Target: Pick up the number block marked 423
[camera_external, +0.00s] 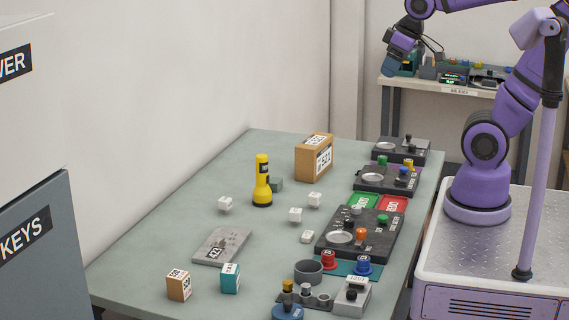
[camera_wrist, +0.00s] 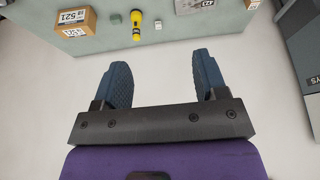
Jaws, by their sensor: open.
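I cannot clearly read the number 423 on any block. A teal block (camera_external: 231,279) with a white label and an orange-tan block (camera_external: 179,286) with a white label stand at the table's near left end; their numbers are too small to read surely. A flat grey plate (camera_external: 222,245) with a dark number label lies behind them; its edge shows in the wrist view (camera_wrist: 195,6), reading about 421. My gripper (camera_wrist: 164,76) is open and empty, its blue fingers apart. In the external view my gripper (camera_external: 392,66) is high at the upper right, far from these blocks.
A yellow flashlight (camera_external: 262,182), a cardboard box (camera_external: 314,157) marked 521 and several small white cubes (camera_external: 295,215) stand on the green-grey table (camera_external: 150,245). Dark control panels (camera_external: 358,235) line its right side. A grey cabinet (camera_external: 35,250) is at left. A shelf table (camera_external: 455,88) stands behind.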

